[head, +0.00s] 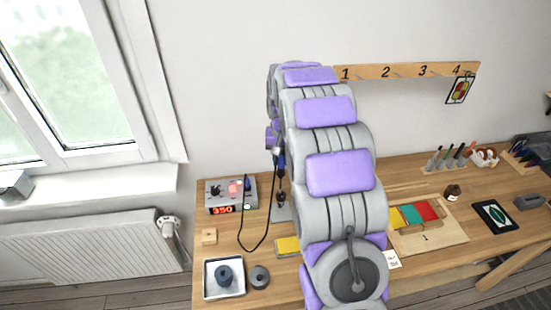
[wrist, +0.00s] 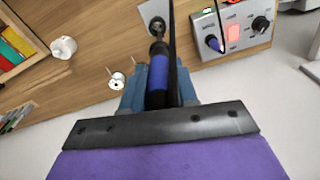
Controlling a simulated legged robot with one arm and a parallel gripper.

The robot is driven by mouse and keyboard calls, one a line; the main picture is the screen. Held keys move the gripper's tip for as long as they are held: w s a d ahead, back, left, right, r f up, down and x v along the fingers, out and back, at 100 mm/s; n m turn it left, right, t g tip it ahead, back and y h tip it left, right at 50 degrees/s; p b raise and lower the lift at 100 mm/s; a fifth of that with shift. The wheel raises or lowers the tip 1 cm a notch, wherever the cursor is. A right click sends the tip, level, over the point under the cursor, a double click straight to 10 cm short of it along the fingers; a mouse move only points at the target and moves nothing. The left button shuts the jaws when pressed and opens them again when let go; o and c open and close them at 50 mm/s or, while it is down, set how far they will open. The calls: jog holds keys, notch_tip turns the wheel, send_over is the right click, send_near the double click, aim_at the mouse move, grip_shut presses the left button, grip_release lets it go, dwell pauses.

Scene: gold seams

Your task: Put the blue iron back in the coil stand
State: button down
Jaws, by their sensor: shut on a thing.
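The blue iron (head: 281,161) is upright below the end of my arm, its tip end pointing down. In the wrist view the blue handle of the iron (wrist: 158,72) lies between the two jaws of my gripper (wrist: 158,92), which is shut on it. The coil stand (head: 281,213) has a grey base plate on the bench just below the iron. That plate also shows at the top of the wrist view (wrist: 150,10). I cannot tell whether the tip is inside the coil or above it. My arm hides part of the bench right of the stand.
The soldering station (head: 231,194), reading 350, stands left of the stand, and a black cable (head: 252,249) loops in front of it. A yellow sponge (head: 287,246), a white tray (head: 207,292) and a dark spool (head: 259,276) lie nearer. A wooden tray (head: 445,237) is at right.

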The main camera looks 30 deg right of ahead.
jog(key=shift+s+d+p, duration=0.1)
jog(key=shift+d+p, duration=0.05)
jog(key=shift+p, duration=0.15)
dwell(2.8)
